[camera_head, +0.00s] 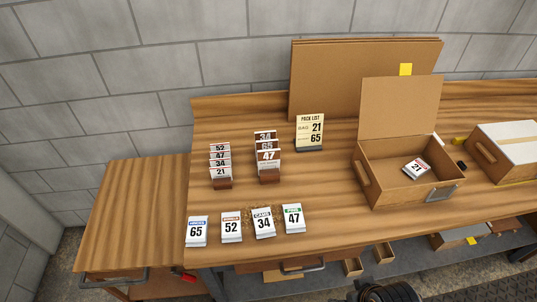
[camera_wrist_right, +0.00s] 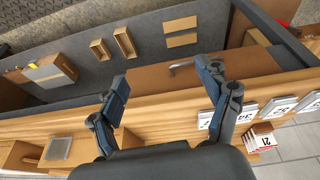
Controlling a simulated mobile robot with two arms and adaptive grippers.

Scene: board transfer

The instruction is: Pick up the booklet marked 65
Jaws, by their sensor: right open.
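The booklet marked 65 (camera_head: 196,232), white with a blue header, lies at the left end of a front row on the bench, beside booklets 52 (camera_head: 231,227), 34 (camera_head: 264,223) and 47 (camera_head: 293,219). Another card marked 65 (camera_head: 265,145) stands in the right-hand rack, partly hidden by the 47 in front. In the wrist view, my right gripper (camera_wrist_right: 162,80) is open and empty, over the bench's front edge, apart from the booklets. There, booklets 34 (camera_wrist_right: 245,111) and 52 (camera_wrist_right: 280,105) show to its right. My left gripper is not in view.
A left rack holds several cards, 21 (camera_head: 221,173) at front. A pack list sign (camera_head: 310,133) reads 21 and 65. An open carton (camera_head: 372,178) contains a booklet 21 (camera_head: 416,168). A closed box (camera_head: 510,145) stands at right. The bench's left part (camera_head: 125,210) is clear.

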